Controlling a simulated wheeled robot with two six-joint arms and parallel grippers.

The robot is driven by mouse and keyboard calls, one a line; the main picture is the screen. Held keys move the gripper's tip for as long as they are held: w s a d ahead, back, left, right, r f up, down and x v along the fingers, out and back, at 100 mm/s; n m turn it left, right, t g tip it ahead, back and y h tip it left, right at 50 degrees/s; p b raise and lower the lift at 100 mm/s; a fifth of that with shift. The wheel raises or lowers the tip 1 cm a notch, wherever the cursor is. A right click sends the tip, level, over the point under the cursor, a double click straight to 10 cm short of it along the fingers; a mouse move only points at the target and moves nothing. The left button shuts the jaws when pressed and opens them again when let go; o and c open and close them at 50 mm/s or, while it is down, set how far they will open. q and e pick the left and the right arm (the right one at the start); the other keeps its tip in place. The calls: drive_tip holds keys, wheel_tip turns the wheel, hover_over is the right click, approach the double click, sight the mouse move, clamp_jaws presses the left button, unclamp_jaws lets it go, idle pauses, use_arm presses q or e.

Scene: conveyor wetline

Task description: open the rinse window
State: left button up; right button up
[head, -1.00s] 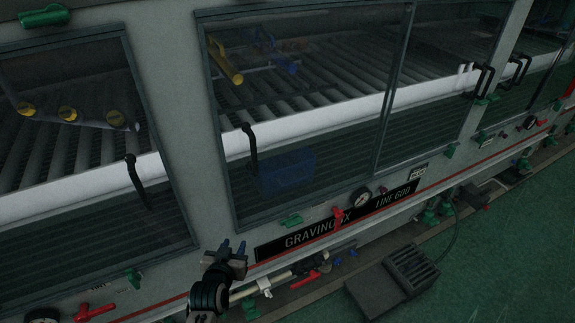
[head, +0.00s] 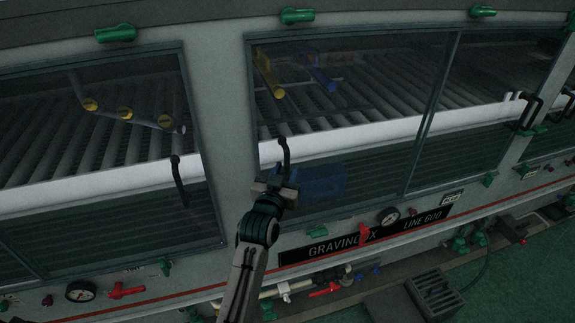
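The middle window (head: 335,95) is a dark-framed glass pane on the grey machine front and appears closed. Its black curved handle (head: 284,150) stands upright at its lower left. My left gripper (head: 277,183) is at the lower part of this handle, with its fingers apart. The gripper covers the handle's lower end, so I cannot tell whether the fingers are around it or touch it. No label naming the rinse window is readable. My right gripper is not in view.
A left window (head: 100,135) has its own black handle (head: 178,180). Behind the glass are a roller bed, yellow and blue parts, and a blue box (head: 322,181). Gauges (head: 388,217), red valve levers (head: 127,291) and a nameplate (head: 340,240) line the lower front. Green floor is at lower right.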

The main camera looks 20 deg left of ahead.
use_arm(q)
drive_tip(key=shift+w, duration=0.75)
clamp_jaws()
